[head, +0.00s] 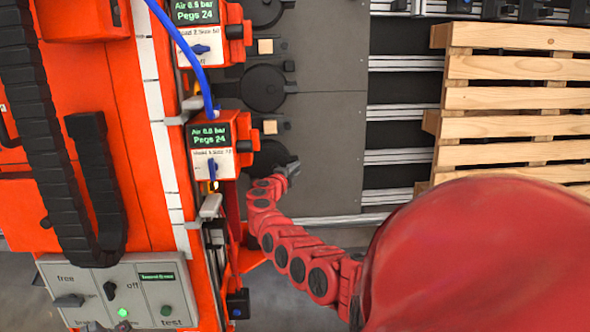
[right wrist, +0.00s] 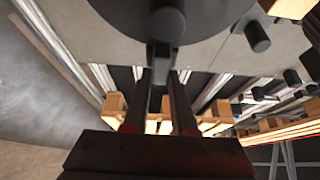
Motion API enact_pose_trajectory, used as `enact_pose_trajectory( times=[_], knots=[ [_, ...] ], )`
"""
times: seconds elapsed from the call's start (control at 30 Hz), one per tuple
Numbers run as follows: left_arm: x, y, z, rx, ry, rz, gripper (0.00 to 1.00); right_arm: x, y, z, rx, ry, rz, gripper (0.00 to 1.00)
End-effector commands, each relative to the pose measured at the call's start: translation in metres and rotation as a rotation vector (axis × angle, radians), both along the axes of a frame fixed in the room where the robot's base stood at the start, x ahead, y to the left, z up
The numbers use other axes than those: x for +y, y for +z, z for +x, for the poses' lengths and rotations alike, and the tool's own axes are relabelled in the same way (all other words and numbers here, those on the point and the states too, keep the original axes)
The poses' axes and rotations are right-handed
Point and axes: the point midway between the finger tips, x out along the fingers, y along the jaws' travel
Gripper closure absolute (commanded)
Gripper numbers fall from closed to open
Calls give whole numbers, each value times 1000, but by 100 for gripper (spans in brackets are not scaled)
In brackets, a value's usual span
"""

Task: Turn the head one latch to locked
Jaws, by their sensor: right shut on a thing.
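A dark round disc (head: 262,158) sits beside this head. My right gripper (head: 290,168) is at the disc's right edge. In the right wrist view, the fingers (right wrist: 161,78) are shut on a short dark lever (right wrist: 160,52) under the large round disc (right wrist: 205,12). I cannot tell which way the lever is turned, or whether it is the latch. My left gripper is not in view.
A second orange head (head: 210,45) stands above, with another dark disc (head: 263,88). A blue hose (head: 185,50) runs down to the lower head. A grey control panel (head: 125,290) is at lower left. A wooden pallet (head: 510,98) lies on rails at right.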

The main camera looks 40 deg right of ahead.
Motion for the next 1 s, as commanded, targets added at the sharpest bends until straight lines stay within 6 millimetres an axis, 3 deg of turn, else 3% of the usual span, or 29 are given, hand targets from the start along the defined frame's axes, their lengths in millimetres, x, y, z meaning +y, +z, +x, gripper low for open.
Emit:
enact_pose_trajectory(
  times=[0.3,0.33,0.47,0.8,1.0],
  knots=[
    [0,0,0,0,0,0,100,0,0,0,-2,-1,1,100],
    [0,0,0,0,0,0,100,0,0,0,-3,0,2,70],
    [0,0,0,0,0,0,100,0,0,0,-2,-1,1,46],
    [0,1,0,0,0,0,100,2,0,-1,-1,0,2,45],
    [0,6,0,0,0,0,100,17,9,-8,-4,0,4,45]
  ],
)
